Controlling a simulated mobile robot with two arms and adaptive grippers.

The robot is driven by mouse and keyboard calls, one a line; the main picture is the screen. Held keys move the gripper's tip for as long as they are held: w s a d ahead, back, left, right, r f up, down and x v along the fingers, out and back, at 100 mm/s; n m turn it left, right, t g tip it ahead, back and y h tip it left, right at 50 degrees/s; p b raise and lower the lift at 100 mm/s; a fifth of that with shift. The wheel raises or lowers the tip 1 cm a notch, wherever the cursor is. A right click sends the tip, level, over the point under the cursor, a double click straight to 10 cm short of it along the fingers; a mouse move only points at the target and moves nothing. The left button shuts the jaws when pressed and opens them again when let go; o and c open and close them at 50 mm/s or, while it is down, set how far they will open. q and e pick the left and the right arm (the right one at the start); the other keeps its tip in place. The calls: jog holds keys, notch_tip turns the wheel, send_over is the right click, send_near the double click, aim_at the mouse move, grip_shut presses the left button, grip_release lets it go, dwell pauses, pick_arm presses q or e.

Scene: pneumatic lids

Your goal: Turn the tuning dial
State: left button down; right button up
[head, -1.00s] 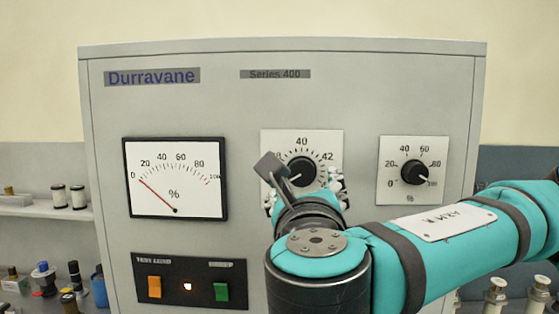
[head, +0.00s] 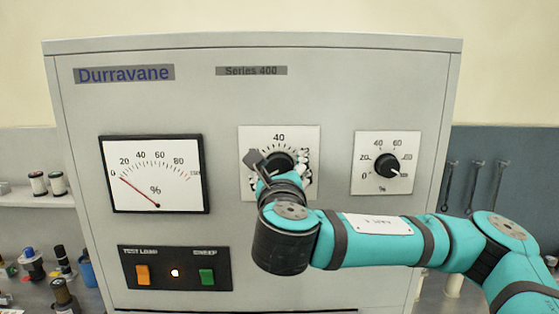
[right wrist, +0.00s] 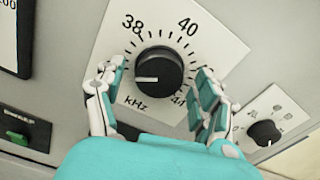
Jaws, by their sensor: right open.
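The tuning dial (head: 279,163) is a black round knob on a white scale plate, in the upper middle of the grey panel in the head view. In the right wrist view the tuning dial (right wrist: 159,71) has a white pointer line aimed left, with 38, 40 and kHz printed around it. My right gripper (right wrist: 157,88) is open, one finger on each side of the dial, with gaps between fingers and knob. In the head view my right gripper (head: 283,174) covers the lower part of the dial plate. My left gripper is not in view.
A percent meter (head: 155,175) with its needle near 0 is left of the dial. A smaller percent knob (head: 387,166) is to the right. An orange switch (head: 143,275) and a green switch (head: 207,276) sit below. Several bottles and spools stand at the left.

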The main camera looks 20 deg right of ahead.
jog(key=shift+w, duration=0.3)
jog(key=c, duration=1.2)
jog(key=shift+o, duration=0.2)
jog(key=shift+f+m+b, duration=0.25)
jog(key=shift+m+b, duration=0.75)
jog(key=shift+b, duration=0.05)
jog(key=m+b, duration=0.6)
jog(key=m, duration=0.2)
jog(key=shift+m+b, duration=0.35)
jog(key=shift+m, duration=0.05)
jog(key=shift+r+m+b, duration=0.15)
jog(key=shift+m+b, duration=0.7)
jog(key=shift+m, duration=0.55)
